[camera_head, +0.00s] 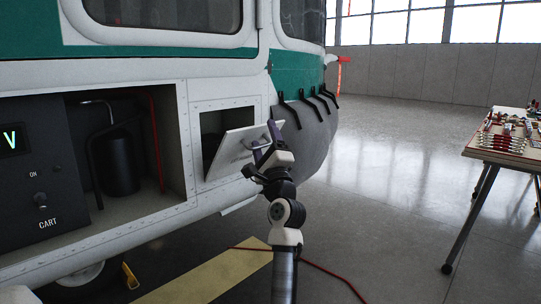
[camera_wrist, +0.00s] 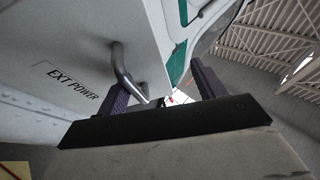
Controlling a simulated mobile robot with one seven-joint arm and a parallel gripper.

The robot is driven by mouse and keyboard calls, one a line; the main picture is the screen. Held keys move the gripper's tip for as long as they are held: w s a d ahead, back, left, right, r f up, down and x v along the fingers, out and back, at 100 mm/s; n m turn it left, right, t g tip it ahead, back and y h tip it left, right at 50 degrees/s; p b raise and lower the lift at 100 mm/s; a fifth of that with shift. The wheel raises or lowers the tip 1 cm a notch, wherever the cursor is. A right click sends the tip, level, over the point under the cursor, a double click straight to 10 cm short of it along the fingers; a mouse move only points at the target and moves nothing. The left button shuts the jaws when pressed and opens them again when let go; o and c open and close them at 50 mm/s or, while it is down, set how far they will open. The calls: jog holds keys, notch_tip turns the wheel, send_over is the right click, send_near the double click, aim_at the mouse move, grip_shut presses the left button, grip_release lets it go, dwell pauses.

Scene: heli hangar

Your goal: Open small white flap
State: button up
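The small white flap (camera_head: 232,150) on the helicopter's side stands partly open, tilted outward from its recess (camera_head: 211,122). In the wrist view the flap (camera_wrist: 75,40) fills the upper left, with the label "EXT POWER" and a bent metal handle (camera_wrist: 124,75). My gripper (camera_head: 268,138) is at the flap's outer side by the handle. In the wrist view my gripper (camera_wrist: 160,78) has its two purple fingers spread apart. The left finger is close beside the handle, and the handle's near end reaches into the space between the fingers. Whether they touch is unclear.
A larger open bay (camera_head: 120,205) left of the flap holds a black cylinder (camera_head: 118,162) and a panel marked "CART" (camera_head: 42,170). A table (camera_head: 497,153) with small parts stands at the far right. A red cable (camera_head: 325,272) lies on the floor. The floor between is clear.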

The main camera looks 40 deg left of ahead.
jog(key=o, duration=0.3)
jog(key=shift+t, duration=0.3)
jog(key=shift+s+d+f, duration=0.3)
jog(key=shift+s+d, duration=0.05)
jog(key=shift+d, duration=0.3)
jog(key=shift+s+d+f, duration=0.3)
jog(key=shift+s+d, duration=0.1)
jog(key=shift+d, duration=0.3)
jog(key=shift+s+d+f, duration=0.3)
jog(key=shift+s+d, duration=0.05)
jog(key=shift+d, duration=0.3)
jog(key=shift+o, duration=0.6)
jog(key=shift+b+v, duration=0.45)
jog(key=shift+v, duration=1.35)
jog(key=shift+s+d+f, duration=0.1)
jog(key=shift+d+f, duration=0.05)
jog(key=shift+d, duration=0.15)
jog(key=c, duration=0.5)
jog(key=shift+s+d, duration=0.2)
jog(key=shift+d, duration=0.15)
jog(key=c, duration=0.3)
jog(key=v, duration=0.2)
jog(key=b+v, duration=0.1)
jog(key=v, duration=0.1)
jog(key=a+f+v, duration=0.1)
jog(key=v, duration=0.1)
jog(key=shift+s, duration=0.1)
jog(key=shift+r, duration=0.1)
